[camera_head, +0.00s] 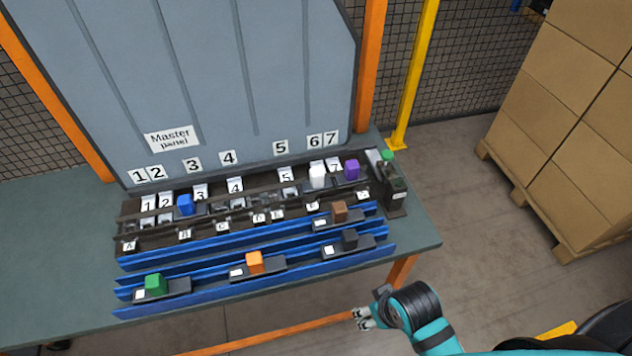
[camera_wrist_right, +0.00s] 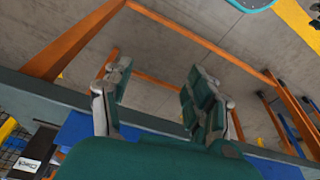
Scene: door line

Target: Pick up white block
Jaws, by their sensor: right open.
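The white block (camera_head: 317,176) stands upright in the back row of the rack, below the sign 6 and just left of the purple block (camera_head: 351,169). My right gripper (camera_head: 362,318) is low in front of the table, well apart from the white block and nearer the camera. In the right wrist view its two fingers (camera_wrist_right: 152,100) are spread with nothing between them. The white block does not show in that view. My left gripper is not in either view.
Blue rails (camera_head: 205,292) on the green table (camera_head: 60,285) hold holders with green (camera_head: 155,284), orange (camera_head: 254,262), black (camera_head: 349,239) and brown (camera_head: 339,211) blocks. A blue block (camera_head: 185,205) sits at back left. Stacked cartons (camera_head: 565,120) stand right; floor between is clear.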

